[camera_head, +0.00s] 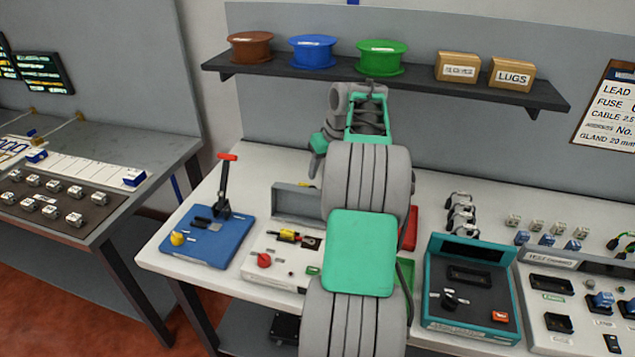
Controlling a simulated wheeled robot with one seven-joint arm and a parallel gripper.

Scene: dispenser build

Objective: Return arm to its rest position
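My arm, with grey ribbed links and green covers, rises through the middle of the view over the white workbench (236,168). It is bent at the top, just below the shelf. Its far end hangs down on the left side of the upper link, where my gripper (316,166) is small and partly hidden behind the arm. I cannot make out its fingers or whether it holds anything. The arm hides the middle of the bench.
A dark shelf (290,68) with spools and boxes is close above the arm. A blue lever press (205,235), a white station (262,268), a teal device (470,290) and a panel (560,340) crowd the bench. Another table (90,225) stands left.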

